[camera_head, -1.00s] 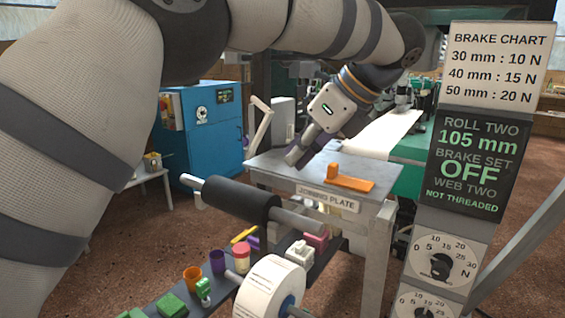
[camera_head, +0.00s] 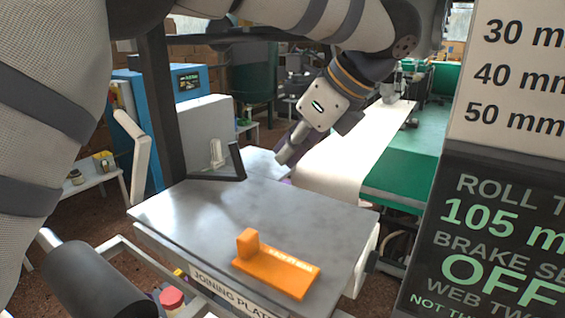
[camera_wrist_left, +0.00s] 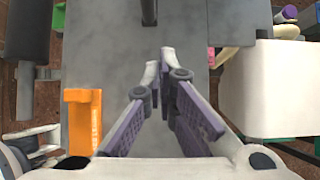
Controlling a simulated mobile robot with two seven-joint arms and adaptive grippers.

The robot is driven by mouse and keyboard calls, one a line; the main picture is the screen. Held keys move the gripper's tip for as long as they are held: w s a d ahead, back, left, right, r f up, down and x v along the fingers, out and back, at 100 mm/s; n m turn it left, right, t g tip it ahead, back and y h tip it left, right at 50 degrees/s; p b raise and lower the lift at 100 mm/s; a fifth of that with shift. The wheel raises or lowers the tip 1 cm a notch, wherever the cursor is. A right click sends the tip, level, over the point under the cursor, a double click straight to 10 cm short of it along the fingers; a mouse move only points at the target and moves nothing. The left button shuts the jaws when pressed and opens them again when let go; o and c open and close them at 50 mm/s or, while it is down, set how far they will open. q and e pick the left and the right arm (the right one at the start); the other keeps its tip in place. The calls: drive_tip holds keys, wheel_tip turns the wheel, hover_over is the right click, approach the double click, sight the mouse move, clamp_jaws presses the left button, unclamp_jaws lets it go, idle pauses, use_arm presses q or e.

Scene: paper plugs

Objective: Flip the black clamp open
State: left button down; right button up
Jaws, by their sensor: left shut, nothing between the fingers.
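The black clamp (camera_head: 237,162) is at the far left edge of the grey joining plate (camera_head: 180,212) in the head view. It shows as a low dark bar with a dark part standing up at its right end. My left gripper (camera_head: 283,158) is shut and empty, above the plate's far side and to the right of the clamp, apart from it. In the left wrist view the closed fingertips (camera_wrist_left: 161,62) are over the grey plate. Dark pieces show at the top there, but I cannot tell which is the clamp. My right gripper is not in view.
An orange block with a flat base (camera_head: 276,270) sits on the plate's near side. A white web (camera_head: 350,150) runs behind the plate beside a green table (camera_head: 405,165). A dark roller (camera_head: 95,280) is at the lower left, and a sign post (camera_head: 500,160) at the right.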

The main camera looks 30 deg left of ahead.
use_arm(q)
drive_tip(key=x, duration=0.6)
drive_tip(key=s+x, duration=0.1)
drive_tip(key=x, duration=0.2)
drive_tip(key=shift+s+a+f, duration=0.1)
drive_tip(key=shift+a+f, duration=0.05)
drive_tip(key=shift+a, duration=0.1)
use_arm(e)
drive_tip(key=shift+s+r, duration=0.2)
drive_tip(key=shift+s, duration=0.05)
